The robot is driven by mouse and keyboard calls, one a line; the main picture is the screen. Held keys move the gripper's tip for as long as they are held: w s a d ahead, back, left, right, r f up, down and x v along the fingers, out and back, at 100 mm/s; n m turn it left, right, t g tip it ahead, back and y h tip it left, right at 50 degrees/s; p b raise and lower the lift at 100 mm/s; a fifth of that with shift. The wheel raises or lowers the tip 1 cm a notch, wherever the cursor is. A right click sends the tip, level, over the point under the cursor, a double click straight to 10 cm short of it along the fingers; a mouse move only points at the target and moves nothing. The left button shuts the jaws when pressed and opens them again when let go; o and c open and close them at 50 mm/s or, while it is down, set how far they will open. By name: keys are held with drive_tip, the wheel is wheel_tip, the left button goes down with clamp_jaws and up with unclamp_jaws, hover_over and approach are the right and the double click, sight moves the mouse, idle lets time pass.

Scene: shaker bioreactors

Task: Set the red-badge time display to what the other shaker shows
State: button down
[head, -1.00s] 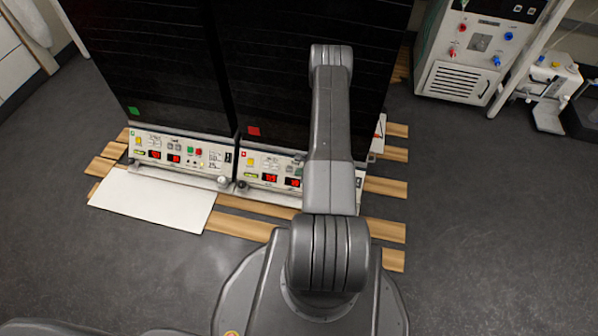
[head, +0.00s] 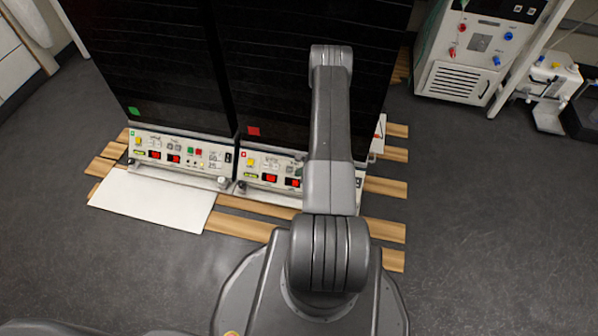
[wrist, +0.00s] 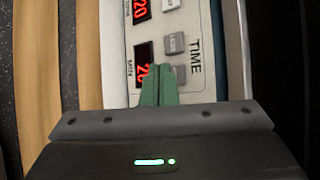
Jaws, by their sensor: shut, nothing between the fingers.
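The red-badge shaker is the right dark cabinet, with a red badge (head: 253,131) above its control panel (head: 253,188). The green-badge shaker is at its left, with a green badge (head: 134,111) and red displays (head: 155,155) too small to read. In the wrist view a white panel lies sideways, with the word TIME (wrist: 195,57), grey buttons (wrist: 174,43) and two red displays. The upper display (wrist: 141,10) seems to show 20; the lower (wrist: 145,52) is partly covered by my fingers, its digits partly hidden. My gripper (wrist: 158,68) is shut, its green fingertips together over the panel near that display.
My arm covers the right part of the red-badge panel in the head view. A white board (head: 150,202) lies on wooden slats (head: 240,229) before the shakers. A grey-white machine (head: 480,50) stands at the back right.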

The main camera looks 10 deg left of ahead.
idle(0.6)
drive_tip(key=shift+w+f+b, duration=0.3)
drive_tip(key=shift+w+b, duration=0.05)
drive_tip(key=shift+b, duration=0.1)
drive_tip(key=shift+w+f+b, duration=0.3)
drive_tip(key=shift+b, duration=0.1)
idle(0.5)
drive_tip(key=shift+r, duration=0.1)
drive_tip(key=shift+s+r+p, duration=0.45)
drive_tip(key=shift+s+r, duration=0.05)
drive_tip(key=shift+s, duration=0.15)
drive_tip(key=s+r+p, duration=0.1)
drive_tip(key=s, duration=0.1)
drive_tip(key=s+r+p, duration=0.1)
drive_tip(key=r, duration=0.1)
drive_tip(key=shift+s+r+p, duration=0.2)
drive_tip(key=shift+s+p, duration=0.1)
drive_tip(key=shift+s, duration=0.05)
drive_tip(key=shift+f, duration=0.1)
idle(0.6)
